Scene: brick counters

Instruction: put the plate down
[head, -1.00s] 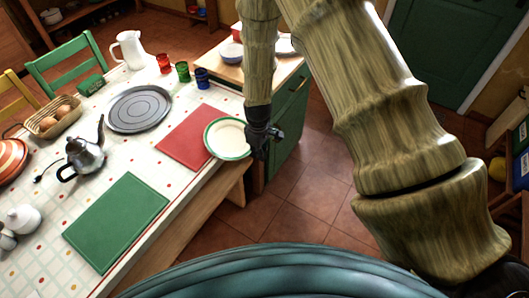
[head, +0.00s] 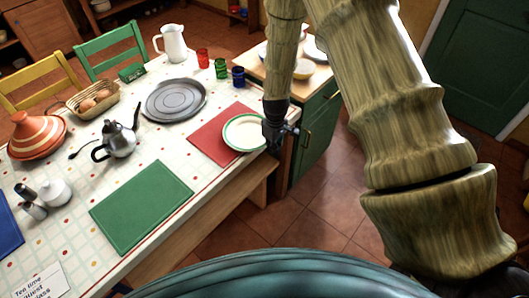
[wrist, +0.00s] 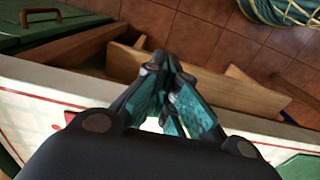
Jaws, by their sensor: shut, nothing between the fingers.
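A white plate with a green rim (head: 243,133) lies on the right part of the red mat (head: 208,138) on the table. It looks flat, close to the table's front edge. My gripper (head: 271,146) is at the plate's right rim and overlaps it in the head view; whether they touch is unclear. In the wrist view my gripper (wrist: 167,62) has its fingertips together, with nothing between them, over the table's edge.
A grey round tray (head: 174,100), a teapot (head: 120,140) and a green mat (head: 141,207) are on the table (head: 75,235). Red, green and blue cups (head: 238,77) stand behind the red mat.

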